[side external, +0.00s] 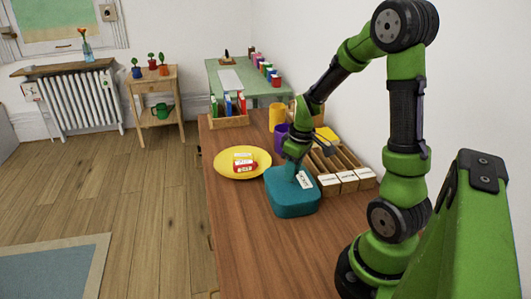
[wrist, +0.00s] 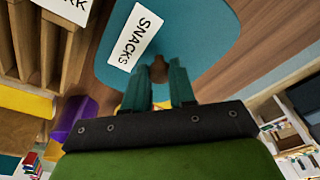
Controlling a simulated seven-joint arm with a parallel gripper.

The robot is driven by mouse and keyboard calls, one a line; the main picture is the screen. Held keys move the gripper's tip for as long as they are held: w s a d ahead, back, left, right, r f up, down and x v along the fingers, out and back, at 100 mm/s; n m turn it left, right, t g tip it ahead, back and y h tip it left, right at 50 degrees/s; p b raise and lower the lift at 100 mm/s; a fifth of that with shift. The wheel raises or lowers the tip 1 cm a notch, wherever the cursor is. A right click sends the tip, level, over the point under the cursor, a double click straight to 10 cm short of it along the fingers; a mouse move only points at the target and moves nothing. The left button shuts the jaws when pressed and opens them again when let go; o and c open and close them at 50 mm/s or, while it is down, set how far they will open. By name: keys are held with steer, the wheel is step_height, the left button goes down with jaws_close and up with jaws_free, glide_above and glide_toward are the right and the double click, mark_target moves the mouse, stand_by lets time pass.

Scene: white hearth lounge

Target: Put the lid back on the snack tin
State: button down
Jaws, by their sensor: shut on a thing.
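The teal snack tin (side external: 292,206) stands on the wooden table, right of the yellow plate. The teal lid (wrist: 205,35) carries a white SNACKS label (wrist: 133,37) and a small brownish knob (wrist: 158,66). In the side view the lid lies over the tin with no clear gap, but I cannot tell whether it is fully seated. My gripper (side external: 293,163) is above the tin, pointing down. In the wrist view my gripper's fingers (wrist: 162,75) are shut on the knob. The tin's inside is hidden.
A yellow plate (side external: 222,168) holds red and white packs (side external: 243,164). A wooden divided organizer (side external: 350,172) with labelled fronts stands close to the tin's right. A purple cup (side external: 281,138) and a yellow cup (side external: 277,116) stand behind. The table's front (side external: 250,255) is clear.

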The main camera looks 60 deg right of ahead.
stand_by(0.4)
steer(key=shift+c, duration=1.9)
jaws_free()
steer(key=shift+r, duration=3.5)
jaws_close()
